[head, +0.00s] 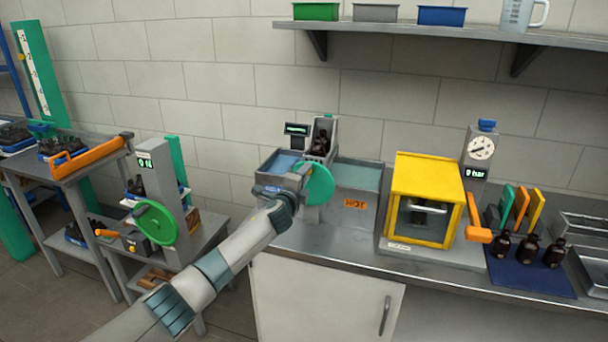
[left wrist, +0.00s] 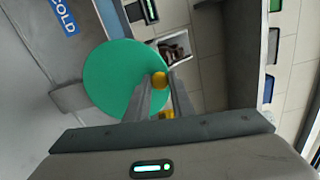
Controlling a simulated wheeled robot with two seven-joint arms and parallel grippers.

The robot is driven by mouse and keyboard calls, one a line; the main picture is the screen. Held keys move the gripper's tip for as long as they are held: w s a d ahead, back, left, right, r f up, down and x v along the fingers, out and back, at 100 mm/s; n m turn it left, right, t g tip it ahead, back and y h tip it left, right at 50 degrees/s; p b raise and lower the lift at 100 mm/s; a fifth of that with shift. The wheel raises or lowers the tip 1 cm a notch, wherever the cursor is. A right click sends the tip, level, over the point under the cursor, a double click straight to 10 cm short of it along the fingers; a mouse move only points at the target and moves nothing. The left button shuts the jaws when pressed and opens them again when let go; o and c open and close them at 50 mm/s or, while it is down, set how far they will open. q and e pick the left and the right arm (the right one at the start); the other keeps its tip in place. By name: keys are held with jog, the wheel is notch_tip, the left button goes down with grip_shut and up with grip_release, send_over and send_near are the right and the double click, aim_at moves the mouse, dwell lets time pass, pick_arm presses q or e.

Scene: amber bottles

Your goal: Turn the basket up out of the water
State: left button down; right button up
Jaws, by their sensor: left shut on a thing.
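The grey basket (head: 322,138) stands tilted above the rim of the two-part bath in the head view, with dark bottles inside. It also shows in the left wrist view (left wrist: 176,50). The green wheel (head: 320,183) is on the bath's front, and its face fills much of the left wrist view (left wrist: 115,85). My left gripper (left wrist: 160,77) is shut on the wheel's yellow knob (left wrist: 159,80). In the head view my gripper (head: 300,174) partly hides the wheel's left side. My right gripper is not in view.
The HOT tank (head: 355,205) is right of the wheel, and the water-filled left tank (head: 283,164) is left of it. A yellow cabinet (head: 425,195) stands further right. Several bottles stand on a blue mat (head: 525,277). A shelf (head: 450,36) hangs above.

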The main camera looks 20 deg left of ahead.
pick_arm(q)
jog(key=shift+d+r, duration=0.1)
jog(key=shift+d, duration=0.1)
jog(key=c, duration=1.5)
grip_release()
jog(key=shift+c, duration=0.2)
jog(key=shift+s+a, duration=0.1)
jog(key=shift+s, duration=0.05)
jog(key=s+b, duration=0.4)
jog(key=s, duration=1.3)
jog(key=shift+a, duration=0.15)
